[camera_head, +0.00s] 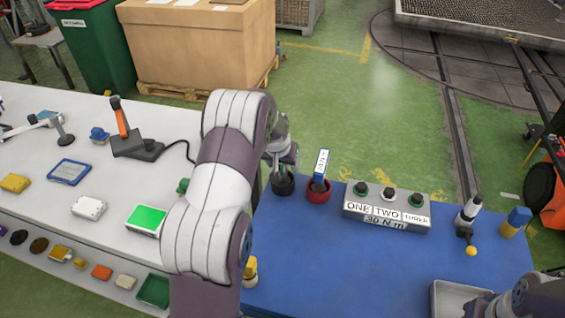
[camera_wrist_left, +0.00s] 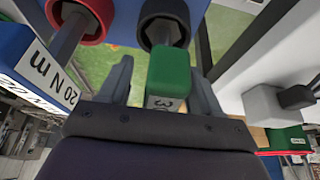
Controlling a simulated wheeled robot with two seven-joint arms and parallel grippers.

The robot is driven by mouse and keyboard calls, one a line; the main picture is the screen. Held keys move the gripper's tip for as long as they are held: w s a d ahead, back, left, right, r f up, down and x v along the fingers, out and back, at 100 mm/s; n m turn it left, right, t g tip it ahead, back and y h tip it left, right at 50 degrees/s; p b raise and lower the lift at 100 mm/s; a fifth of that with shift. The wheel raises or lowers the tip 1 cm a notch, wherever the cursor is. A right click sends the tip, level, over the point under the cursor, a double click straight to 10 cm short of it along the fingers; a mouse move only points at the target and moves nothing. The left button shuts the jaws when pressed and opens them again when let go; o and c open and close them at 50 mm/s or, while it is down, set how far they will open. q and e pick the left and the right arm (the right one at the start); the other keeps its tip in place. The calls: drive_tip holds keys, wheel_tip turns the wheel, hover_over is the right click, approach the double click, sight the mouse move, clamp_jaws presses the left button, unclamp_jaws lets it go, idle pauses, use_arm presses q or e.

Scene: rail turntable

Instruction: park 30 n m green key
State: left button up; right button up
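The green key (camera_wrist_left: 168,72), with a partly visible white label reading "30", stands between the fingers of my left gripper (camera_wrist_left: 162,88) in the left wrist view. A gap shows between the left finger and the key. The key's shank seems to run into the black cup (camera_wrist_left: 163,22); how deep it sits I cannot tell. In the head view my left gripper (camera_head: 284,152) is right above the black cup (camera_head: 284,184) and hides the green key. The panel (camera_head: 386,207) reads ONE, TWO, THREE and "30 N m". My right gripper is out of view; only part of that arm shows.
A blue key labelled 20 N m (camera_head: 321,165) stands in the red cup (camera_head: 318,192), close right of the black cup.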

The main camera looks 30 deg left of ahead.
use_arm(q)
drive_tip(key=b+v, duration=0.1)
drive_tip(key=v, duration=1)
drive_tip(key=shift+s+d+r+b, duration=0.1)
drive_tip(key=shift+s+r+b, duration=0.1)
drive_tip(key=shift+b, duration=0.1)
drive_tip(key=shift+s+r, duration=0.2)
drive_tip(key=shift+r, duration=0.3)
drive_tip(key=s+d+f+m+g, duration=0.1)
drive_tip(key=s+d+f, duration=0.2)
drive_tip(key=s+d, duration=0.4)
drive_tip(key=s+d+f+m+g+h, duration=0.1)
drive_tip(key=s+d+f, duration=0.3)
drive_tip(key=s+d, duration=0.4)
drive_tip(key=s+m+g, duration=0.1)
drive_tip(key=s, duration=0.6)
drive_tip(key=shift+d, duration=0.2)
